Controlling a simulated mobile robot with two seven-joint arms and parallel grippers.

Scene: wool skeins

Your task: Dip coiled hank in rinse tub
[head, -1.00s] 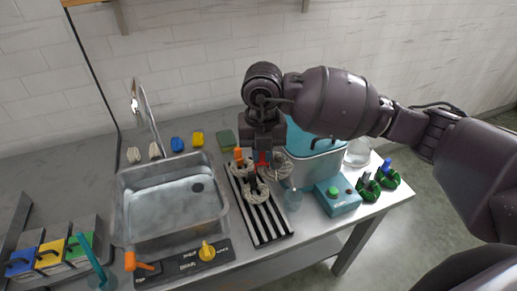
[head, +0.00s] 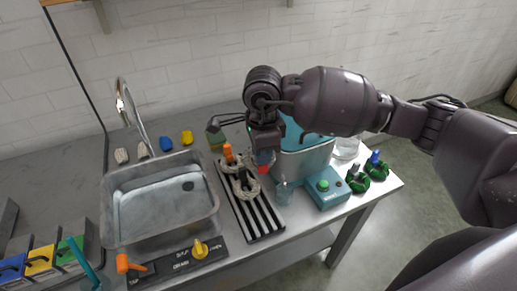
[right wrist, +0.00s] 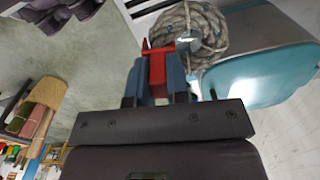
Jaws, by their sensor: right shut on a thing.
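My right gripper (head: 264,157) is shut on the red grip of a coiled hank, beside the left side of a grey metal tub with teal inside (head: 304,161). In the right wrist view, the red grip (right wrist: 157,75) sits between the blue fingers, and the pale rope hank (right wrist: 190,28) overlaps the edge of the tub (right wrist: 262,50). In the head view the gripper mostly hides this hank. Whether it touches the tub, I cannot tell. Two other pale hanks, with an orange grip (head: 228,153) and a dark grip (head: 242,181), lie on the slatted rack (head: 254,218). My left gripper is not in view.
A metal sink (head: 160,205) stands left of the rack. A glass (head: 284,192), a teal box with a green button (head: 326,188) and green hanks (head: 375,168) are in front and right of the tub.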

